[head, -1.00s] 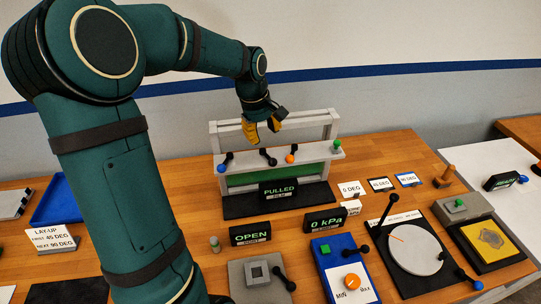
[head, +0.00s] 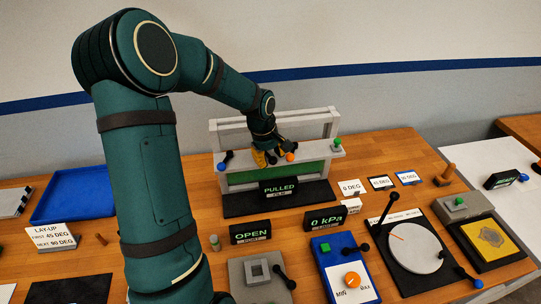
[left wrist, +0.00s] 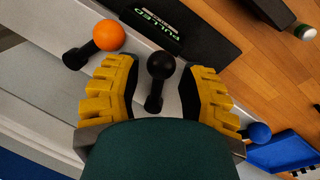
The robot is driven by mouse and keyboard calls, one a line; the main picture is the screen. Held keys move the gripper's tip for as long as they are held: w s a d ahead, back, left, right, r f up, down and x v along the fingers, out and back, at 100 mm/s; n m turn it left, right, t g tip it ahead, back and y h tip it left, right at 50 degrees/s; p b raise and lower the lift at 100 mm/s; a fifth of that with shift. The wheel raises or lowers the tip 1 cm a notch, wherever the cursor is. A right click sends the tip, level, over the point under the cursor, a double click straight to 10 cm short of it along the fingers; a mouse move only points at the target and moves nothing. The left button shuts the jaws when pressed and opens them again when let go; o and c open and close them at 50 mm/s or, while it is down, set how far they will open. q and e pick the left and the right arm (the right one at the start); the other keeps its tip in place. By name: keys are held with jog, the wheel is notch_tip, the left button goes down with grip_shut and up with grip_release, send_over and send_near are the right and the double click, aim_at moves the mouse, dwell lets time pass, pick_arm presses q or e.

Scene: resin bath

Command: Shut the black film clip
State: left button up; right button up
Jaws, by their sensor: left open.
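The black film clip (left wrist: 161,66), a short lever with a round black knob, lies between my left gripper's yellow fingers in the left wrist view. My left gripper (left wrist: 160,78) is open around the clip, with a gap visible on both sides of the knob. In the head view my left gripper (head: 266,157) is down at the grey film frame (head: 323,155) and hides most of the black clip. My right gripper is in neither view.
An orange-knobbed clip (head: 290,157) sits close to the right of the gripper. A blue-knobbed clip (head: 222,167) and a green-knobbed clip (head: 337,142) sit towards the ends of the frame. A PULLED sign (head: 278,191) stands in front.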

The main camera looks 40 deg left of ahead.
pick_arm(q)
grip_shut()
jog(key=shift+w+d+f+b, duration=0.15)
jog(key=shift+f+b, duration=0.05)
jog(key=shift+b, duration=0.5)
jog(key=shift+w+n+b, duration=0.15)
jog(key=shift+n+b, duration=0.4)
jog(key=shift+n, duration=0.25)
jog(key=shift+r, duration=0.1)
grip_release()
jog(key=shift+r, duration=0.15)
